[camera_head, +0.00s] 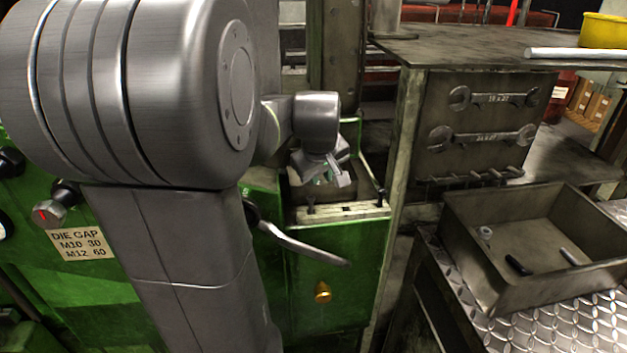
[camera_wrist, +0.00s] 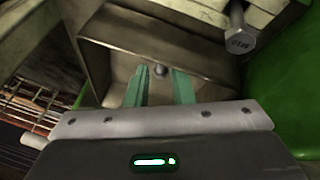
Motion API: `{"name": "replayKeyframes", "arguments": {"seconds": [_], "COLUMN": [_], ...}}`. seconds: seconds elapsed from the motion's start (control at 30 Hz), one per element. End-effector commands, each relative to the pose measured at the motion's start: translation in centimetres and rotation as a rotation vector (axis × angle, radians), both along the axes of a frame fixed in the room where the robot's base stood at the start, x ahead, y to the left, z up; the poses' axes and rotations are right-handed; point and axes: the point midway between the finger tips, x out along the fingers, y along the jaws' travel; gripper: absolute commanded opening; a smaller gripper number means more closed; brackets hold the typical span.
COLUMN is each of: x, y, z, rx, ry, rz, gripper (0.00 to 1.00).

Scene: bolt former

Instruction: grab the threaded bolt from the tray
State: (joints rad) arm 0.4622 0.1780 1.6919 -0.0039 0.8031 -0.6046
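My gripper (camera_wrist: 160,84) has two green fingers, apart with an open gap between them. In the head view my gripper (camera_head: 322,176) is over a box-like bay (camera_head: 345,212) at the top of the green machine. In the wrist view a small grey round-ended piece (camera_wrist: 159,71) shows beyond the fingertips, in line with the gap; I cannot tell if it is a bolt or whether it is threaded. A bolt with a marked hexagonal head (camera_wrist: 241,39) is at the upper right of the wrist view. Its lower part is cut off or hidden.
A metal tray (camera_head: 478,268) at the right holds a black piece (camera_head: 518,265), a silver pin-like piece (camera_head: 570,257) and a small nut-like piece (camera_head: 485,232). A lever (camera_head: 305,247) juts out at the machine's front. A panel with wrenches (camera_head: 490,98) stands behind the tray.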

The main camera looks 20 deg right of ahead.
Motion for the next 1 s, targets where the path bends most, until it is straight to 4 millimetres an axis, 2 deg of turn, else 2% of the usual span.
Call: {"name": "replayKeyframes", "arguments": {"seconds": [0.2, 0.43, 0.47, 0.57, 1.0], "x": [0.9, 0.9, 0.9, 0.9, 1.0], "y": [-0.4, -0.5, -0.5, -0.5, -0.5], "z": [-1.9, -2.1, -2.1, -2.2, -1.8], "rx": [0.001, 0.001, 0.001, 0.002, 0.000], "ry": [0.001, 0.001, 0.002, 0.002, 0.000], "rz": [0.000, 0.000, 0.000, 0.000, 0.000], "gripper": [0.21, 0.21, 0.19, 0.00, 0.00]}}
